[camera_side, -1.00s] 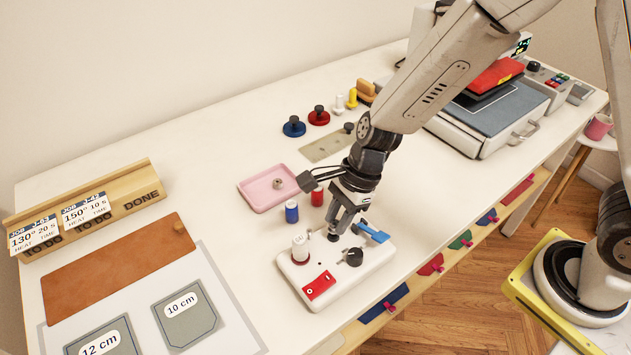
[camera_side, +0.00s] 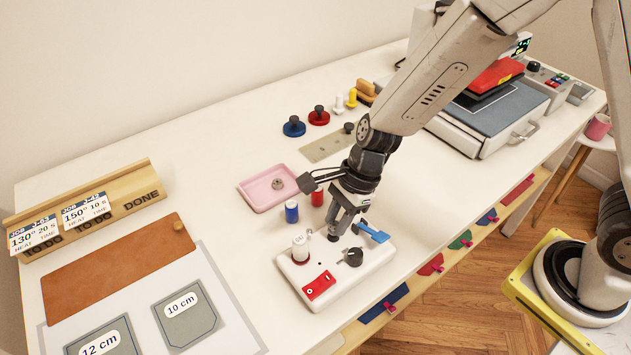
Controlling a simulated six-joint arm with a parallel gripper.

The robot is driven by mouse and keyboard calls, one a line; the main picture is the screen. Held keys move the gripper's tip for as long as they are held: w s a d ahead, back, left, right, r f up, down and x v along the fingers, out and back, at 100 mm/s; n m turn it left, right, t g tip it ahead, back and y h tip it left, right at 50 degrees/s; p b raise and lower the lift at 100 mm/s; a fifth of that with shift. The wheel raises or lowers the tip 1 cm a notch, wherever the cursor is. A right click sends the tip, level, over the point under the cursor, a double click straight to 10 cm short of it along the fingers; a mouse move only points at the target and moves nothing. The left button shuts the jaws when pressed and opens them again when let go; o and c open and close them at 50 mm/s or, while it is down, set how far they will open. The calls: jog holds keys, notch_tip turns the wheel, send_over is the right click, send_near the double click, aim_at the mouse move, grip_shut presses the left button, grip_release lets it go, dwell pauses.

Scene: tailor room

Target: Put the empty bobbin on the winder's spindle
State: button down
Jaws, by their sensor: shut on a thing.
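The winder (camera_side: 337,278) is a white box near the front edge of the table. It carries a white thread spool (camera_side: 300,246), a red switch (camera_side: 320,285), a black knob (camera_side: 352,257) and a blue lever (camera_side: 373,232). My gripper (camera_side: 334,235) points down over the winder's back part, between the spool and the blue lever. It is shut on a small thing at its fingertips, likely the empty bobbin. The fingers mostly hide this thing and the spindle. I cannot tell whether it sits on the spindle.
A pink tray (camera_side: 252,198) behind holds a small metal bobbin-like piece (camera_side: 277,184). A blue spool (camera_side: 291,211) and a red spool (camera_side: 317,196) stand close behind the winder. A brown mat (camera_side: 110,265) lies left.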

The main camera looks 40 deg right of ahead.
jog(key=shift+f, duration=0.45)
jog(key=c, duration=0.7)
grip_release()
jog(key=shift+c, duration=0.2)
jog(key=shift+r, duration=0.2)
jog(key=v, duration=1)
jog(key=shift+r, duration=0.3)
jog(key=shift+d, duration=0.25)
jog(key=s+d+f+n+t+h, duration=0.1)
jog(key=s+d+n+h, duration=0.1)
jog(key=d+n, duration=0.4)
jog(key=s+d+f+n+t+h, duration=0.1)
jog(key=s+d+f+n+h, duration=0.1)
jog(key=d+n, duration=0.5)
jog(key=s+n, duration=0.1)
jog(key=n, duration=0.4)
jog(key=shift+s+d+n+h, duration=0.25)
jog(key=shift+d+n+h, duration=0.05)
